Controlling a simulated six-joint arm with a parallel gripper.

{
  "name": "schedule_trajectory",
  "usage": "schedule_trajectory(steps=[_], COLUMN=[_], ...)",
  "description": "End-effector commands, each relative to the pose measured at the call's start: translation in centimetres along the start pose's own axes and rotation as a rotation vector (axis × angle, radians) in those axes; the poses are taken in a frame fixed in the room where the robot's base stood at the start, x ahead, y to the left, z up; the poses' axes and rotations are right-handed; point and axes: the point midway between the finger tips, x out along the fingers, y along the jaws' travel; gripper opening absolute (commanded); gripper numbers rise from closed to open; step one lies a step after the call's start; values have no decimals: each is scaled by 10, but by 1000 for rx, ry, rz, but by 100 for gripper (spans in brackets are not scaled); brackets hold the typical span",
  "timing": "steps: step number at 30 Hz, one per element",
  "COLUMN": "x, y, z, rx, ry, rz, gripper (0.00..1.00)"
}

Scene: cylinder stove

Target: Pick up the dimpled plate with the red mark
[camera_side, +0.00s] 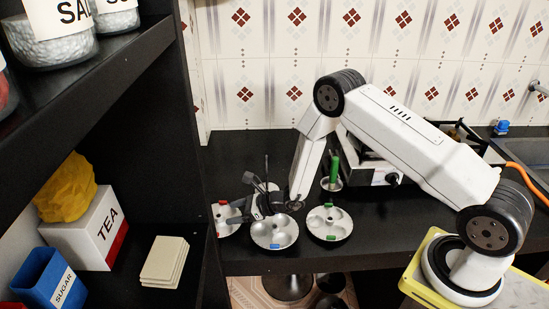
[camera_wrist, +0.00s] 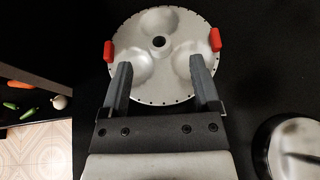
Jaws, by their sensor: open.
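The dimpled plate with red marks (camera_side: 224,226) lies at the left of the dark counter in the side view, partly hidden by my gripper. In the wrist view this round silver plate (camera_wrist: 162,64) shows several dimples, a centre hole and a red block at its left and right rim. My gripper (camera_side: 239,212) reaches over the plate from the right in the side view. In the wrist view my gripper (camera_wrist: 160,68) is open, its two fingers apart over the near part of the plate. Nothing is between them but the plate's surface below; contact cannot be told.
A blue-marked plate (camera_side: 274,234) lies close to the right of the red-marked one, partly under my gripper. A green-marked plate (camera_side: 329,224) lies farther right. A green upright object (camera_side: 334,166) and a stove (camera_side: 372,174) stand behind. A dark shelf (camera_side: 165,215) borders the left.

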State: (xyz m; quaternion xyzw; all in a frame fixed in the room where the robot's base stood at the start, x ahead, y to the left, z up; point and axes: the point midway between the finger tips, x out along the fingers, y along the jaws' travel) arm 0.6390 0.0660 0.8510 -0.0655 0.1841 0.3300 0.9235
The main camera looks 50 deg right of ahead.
Motion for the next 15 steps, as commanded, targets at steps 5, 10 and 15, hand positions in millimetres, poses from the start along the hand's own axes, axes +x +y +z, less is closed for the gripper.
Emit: schedule_trajectory(steps=[5, 10, 15], x=[20, 32, 34], y=[1, 1, 1], z=[0, 0, 0], rx=[-1, -1, 0], ry=[-1, 0, 0], rz=[2, 1, 1], gripper=[79, 79, 79])
